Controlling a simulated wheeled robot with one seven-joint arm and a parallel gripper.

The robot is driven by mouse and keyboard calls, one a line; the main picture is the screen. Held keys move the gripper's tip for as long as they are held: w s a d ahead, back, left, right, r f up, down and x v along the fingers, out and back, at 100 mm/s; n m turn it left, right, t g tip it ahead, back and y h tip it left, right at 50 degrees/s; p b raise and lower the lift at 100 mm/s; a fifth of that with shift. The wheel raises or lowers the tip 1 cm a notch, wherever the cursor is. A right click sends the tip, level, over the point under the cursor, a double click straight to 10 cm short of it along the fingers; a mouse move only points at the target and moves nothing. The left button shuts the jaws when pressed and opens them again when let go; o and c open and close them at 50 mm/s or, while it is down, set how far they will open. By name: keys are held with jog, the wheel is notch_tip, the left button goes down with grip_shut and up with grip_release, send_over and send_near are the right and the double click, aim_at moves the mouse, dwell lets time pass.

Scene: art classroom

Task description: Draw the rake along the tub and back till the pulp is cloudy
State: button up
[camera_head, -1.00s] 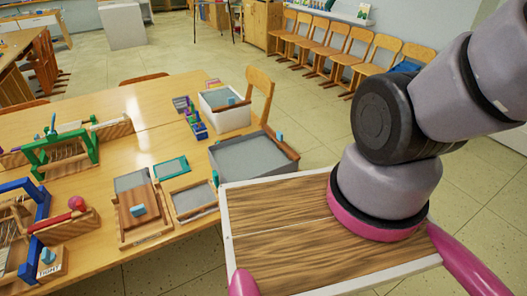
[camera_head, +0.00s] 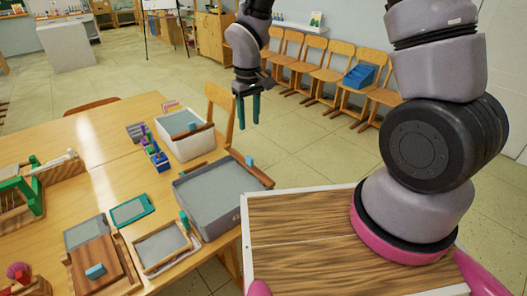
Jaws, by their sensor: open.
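A large grey tub (camera_head: 226,220) of flat grey pulp (camera_head: 212,190) stands at the table's right edge. A brown wooden bar with a blue knob, possibly the rake (camera_head: 252,170), lies along its far right rim. A smaller white tub (camera_head: 189,151) behind also holds grey pulp, with a similar wooden bar (camera_head: 192,134) and blue knob across it. I cannot tell which tub is the task's. My gripper (camera_head: 248,122) has two teal fingers pointing down, apart and empty. In the picture it appears above and beyond the grey tub's bar, touching nothing.
Wooden frames (camera_head: 162,248) and a teal-edged panel (camera_head: 132,210) lie left of the grey tub. Small coloured blocks (camera_head: 157,158) stand beside the white tub. A wooden chair (camera_head: 220,105) stands close behind the table. Open floor lies beyond.

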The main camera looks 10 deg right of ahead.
aim_at(249, 157)
jog(key=f, duration=1.3)
jog(key=shift+s+a+f, duration=0.15)
jog(key=shift+a+f, duration=0.05)
jog(key=shift+f, duration=0.15)
grip_shut()
dwell(0.9)
